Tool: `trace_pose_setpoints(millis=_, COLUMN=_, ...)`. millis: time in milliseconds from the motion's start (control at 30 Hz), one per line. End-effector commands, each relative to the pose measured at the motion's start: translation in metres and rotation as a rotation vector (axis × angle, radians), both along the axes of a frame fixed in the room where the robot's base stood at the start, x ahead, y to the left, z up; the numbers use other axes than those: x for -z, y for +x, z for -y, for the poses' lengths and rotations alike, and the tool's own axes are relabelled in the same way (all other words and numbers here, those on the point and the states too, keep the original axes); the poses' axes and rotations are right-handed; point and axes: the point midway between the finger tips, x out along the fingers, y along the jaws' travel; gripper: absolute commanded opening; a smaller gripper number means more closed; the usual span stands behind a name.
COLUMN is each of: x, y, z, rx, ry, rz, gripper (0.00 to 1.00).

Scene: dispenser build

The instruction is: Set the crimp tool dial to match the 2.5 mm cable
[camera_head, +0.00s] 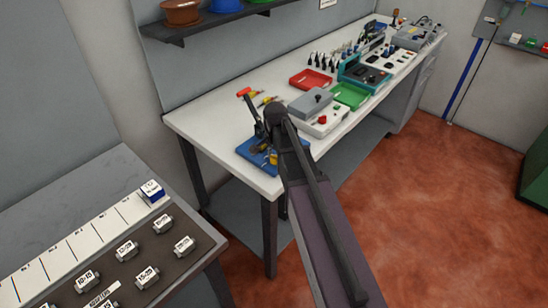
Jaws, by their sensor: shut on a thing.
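The crimp tool (254,118) stands on a blue base plate (246,150) at the near left corner of the white bench, with a dark lever that ends in a red handle (244,92). My arm reaches over the bench from below, and my gripper (271,156) is down at the right side of the crimp tool, low over the blue plate. It is small and partly covered by my own arm. Its jaws are shut on a small part there, which looks like the dial. The dial's marks cannot be read. I cannot make out which cable is the 2.5 mm one.
A grey box device (310,104), a red tray (311,79) and a green tray (351,95) stand right of the tool. A grey table (100,190) with labelled blocks is at lower left. The red floor at right is clear.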

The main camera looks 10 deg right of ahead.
Motion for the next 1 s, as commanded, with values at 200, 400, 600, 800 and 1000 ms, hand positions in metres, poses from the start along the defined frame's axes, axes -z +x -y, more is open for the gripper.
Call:
trace_pose_setpoints(millis=200, x=0.0004, y=-0.0042, z=-0.0002, rx=-0.206, ry=0.001, rz=-0.008, gripper=0.02)
trace_pose_setpoints(millis=400, x=0.0004, y=-0.0041, z=0.0000, rx=-0.396, ry=0.001, rz=-0.008, gripper=0.01)
trace_pose_setpoints(millis=600, x=0.0004, y=-0.0041, z=0.0001, rx=-0.580, ry=0.001, rz=-0.008, gripper=0.01)
trace_pose_setpoints(millis=800, x=0.0003, y=-0.0040, z=0.0002, rx=-0.730, ry=0.002, rz=-0.008, gripper=0.01)
trace_pose_setpoints(millis=1000, x=0.0003, y=-0.0040, z=0.0002, rx=-0.826, ry=0.001, rz=-0.008, gripper=0.02)
